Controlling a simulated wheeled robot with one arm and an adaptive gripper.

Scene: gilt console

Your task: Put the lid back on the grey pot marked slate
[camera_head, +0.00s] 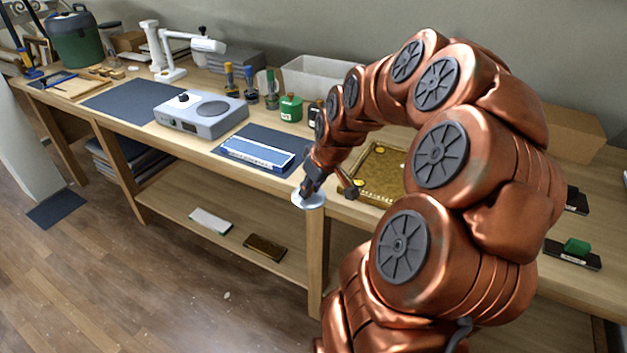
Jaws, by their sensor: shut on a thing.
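My gripper (311,190) is at the front edge of the bench, shut on a pale, flat round piece (316,201) that looks like a lid. The piece juts out at the bench's front edge; whether it touches the wood I cannot tell. I cannot make out a grey pot marked slate; my arm covers much of the right part of the bench. A green pot with a pale label (291,108) stands at the back, left of my arm. A dark pot (315,112) beside it is partly hidden by my arm.
A gilt-coloured tray (378,172) lies just right of my gripper, partly behind my arm. A blue-and-white box (257,153) lies on a dark mat to the left. A grey device (201,113) and white bin (318,78) stand farther back. A green block (577,246) is at right.

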